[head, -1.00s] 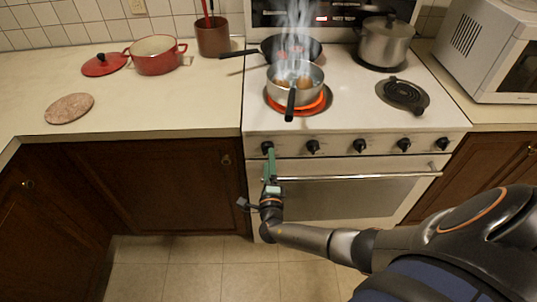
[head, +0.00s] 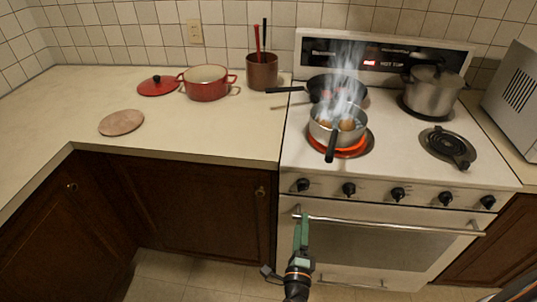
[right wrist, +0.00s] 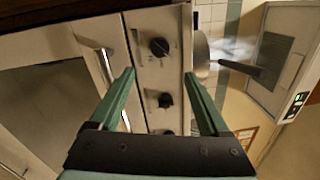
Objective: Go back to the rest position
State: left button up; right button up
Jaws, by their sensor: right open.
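My right gripper (head: 302,216) is open and empty in front of the stove, just below the leftmost control knob (head: 303,185) in the head view. In the right wrist view the two green fingers of the right gripper (right wrist: 160,78) stand apart, with nothing between them but the stove front behind. A knob (right wrist: 159,47) shows beyond the fingers, apart from them. My left gripper is not in view.
A steaming saucepan (head: 322,134) with brown round items sits on a glowing burner (head: 366,149). A dark pan (head: 350,92) and a lidded pot (head: 432,98) stand behind. The oven handle (head: 400,225) sticks out.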

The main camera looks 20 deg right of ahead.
jog(key=s+a+f+m+g+y, duration=0.2)
jog(key=s+f+m+g+y, duration=0.15)
jog(key=s+f+m, duration=0.4)
jog(key=s+a+f+m+g+y, duration=0.25)
jog(key=s+f+m+g, duration=0.2)
jog(key=m, duration=0.65)
jog(key=s+a+r+m+y, duration=0.2)
jog(key=a+r+m+y, duration=0.1)
jog(key=m, duration=0.9)
jog(key=s+a+r+m+t+y, duration=0.1)
jog(key=s+a+r+m+y, duration=0.1)
jog(key=m, duration=0.9)
jog(key=shift+s+a+r+m+y, duration=0.3)
jog(key=shift+a+r+y, duration=0.25)
jog(key=shift+a, duration=0.25)
